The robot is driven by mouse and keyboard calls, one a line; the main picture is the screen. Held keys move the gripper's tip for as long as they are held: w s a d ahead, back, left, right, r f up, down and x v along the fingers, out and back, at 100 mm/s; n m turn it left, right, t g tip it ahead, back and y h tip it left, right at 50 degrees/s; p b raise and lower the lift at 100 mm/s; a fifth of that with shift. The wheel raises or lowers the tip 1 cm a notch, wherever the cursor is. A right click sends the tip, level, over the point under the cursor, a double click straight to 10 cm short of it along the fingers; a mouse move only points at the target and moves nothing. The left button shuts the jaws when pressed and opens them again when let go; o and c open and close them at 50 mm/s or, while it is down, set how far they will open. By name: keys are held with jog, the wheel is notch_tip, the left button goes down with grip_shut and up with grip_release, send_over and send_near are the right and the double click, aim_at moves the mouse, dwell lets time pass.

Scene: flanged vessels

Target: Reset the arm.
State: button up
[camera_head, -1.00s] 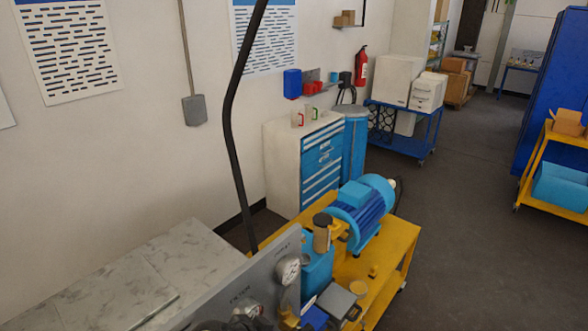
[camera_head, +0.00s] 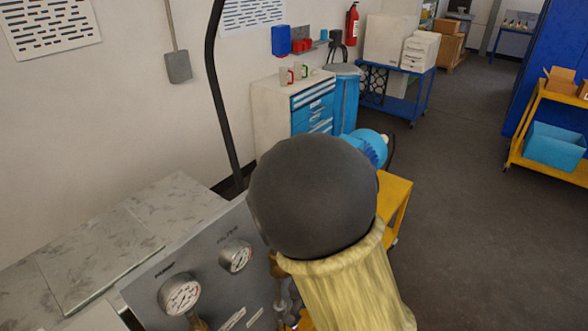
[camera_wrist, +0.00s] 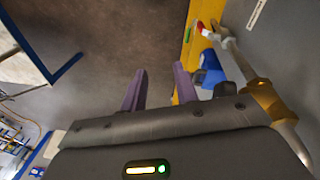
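My gripper (camera_wrist: 159,72) shows in the wrist view with its two purple fingers apart. Nothing is between them but the grey floor behind. In the head view my arm, a dark rounded joint with a pale yellow sleeve, rises at the lower centre. It hides much of the yellow cart (camera_head: 396,200) and most of the blue motor (camera_head: 370,147). The gripper itself is not visible in the head view. In the wrist view a yellow edge, a small blue part (camera_wrist: 211,70) and a metal pipe (camera_wrist: 246,66) lie to the right of the fingers.
A grey panel with a pump gauge (camera_head: 181,295) and a filter gauge (camera_head: 235,257) stands at the lower left, close to my arm. Behind are a drawer cabinet (camera_head: 273,115) and a blue trolley (camera_head: 410,102).

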jog(key=s+d+n+t+y+b, duration=0.1)
jog(key=d+n+t+y+b, duration=0.1)
jog(key=d+n+b, duration=0.2)
jog(key=d+b, duration=0.3)
jog(key=d, duration=0.2)
jog(key=shift+r+b, duration=0.25)
jog(key=shift+b, duration=0.1)
dwell(0.9)
